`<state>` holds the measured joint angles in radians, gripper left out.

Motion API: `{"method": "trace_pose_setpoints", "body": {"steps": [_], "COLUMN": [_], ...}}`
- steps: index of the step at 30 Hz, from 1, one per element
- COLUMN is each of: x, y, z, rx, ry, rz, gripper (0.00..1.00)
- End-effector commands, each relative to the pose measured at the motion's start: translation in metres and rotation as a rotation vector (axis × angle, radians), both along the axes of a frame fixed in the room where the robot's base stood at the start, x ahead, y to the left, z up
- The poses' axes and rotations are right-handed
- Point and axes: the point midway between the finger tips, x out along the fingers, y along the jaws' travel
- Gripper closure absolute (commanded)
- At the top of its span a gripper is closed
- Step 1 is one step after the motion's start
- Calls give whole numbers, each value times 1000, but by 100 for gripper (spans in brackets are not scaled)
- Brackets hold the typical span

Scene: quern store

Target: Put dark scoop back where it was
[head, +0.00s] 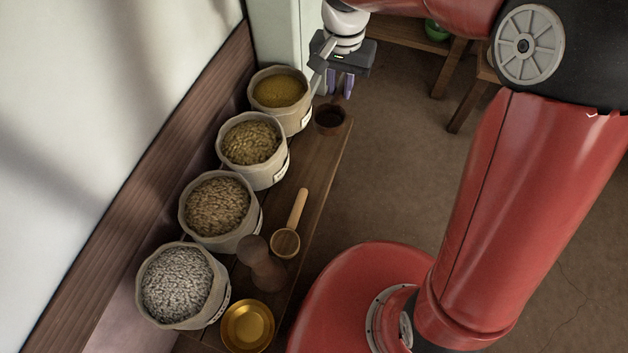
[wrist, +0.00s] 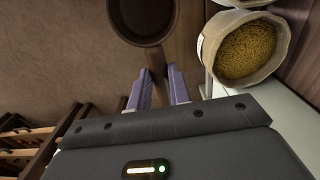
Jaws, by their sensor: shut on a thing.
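The dark scoop (head: 331,118) shows at the far end of the wooden bench (head: 322,160), its round bowl facing up and seemingly empty. In the wrist view the scoop's bowl (wrist: 147,14) is at the top, beyond my fingertips. My gripper (head: 342,88) is shut on the scoop's handle, with the purple fingers on either side of it in the wrist view (wrist: 160,88). I cannot tell whether the scoop touches the bench or hangs just above it. A light wooden scoop (head: 287,240) lies nearer on the bench, its handle pointing away.
Several open sacks stand in a row along the wall: yellow grain (head: 280,91), golden grain (head: 251,142), brown grain (head: 217,206) and pale grain (head: 177,284). A dark turned wooden piece (head: 262,264) and a brass bowl (head: 247,326) are near. Wooden furniture (head: 455,60) stands across the floor.

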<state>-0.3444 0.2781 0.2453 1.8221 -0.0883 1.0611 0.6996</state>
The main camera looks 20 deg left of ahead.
Motion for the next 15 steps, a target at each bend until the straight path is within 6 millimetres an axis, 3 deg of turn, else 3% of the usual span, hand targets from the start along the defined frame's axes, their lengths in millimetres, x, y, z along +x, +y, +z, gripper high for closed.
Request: {"method": "trace_pose_setpoints", "body": {"steps": [3,7,15], "x": [-18,-24,-25], "y": [20,25,25], "z": [7,-1,-72], "rx": [12,14,12], "ry": [5,12,15], "rz": [0,-3,-3], "gripper": [100,100,100]}}
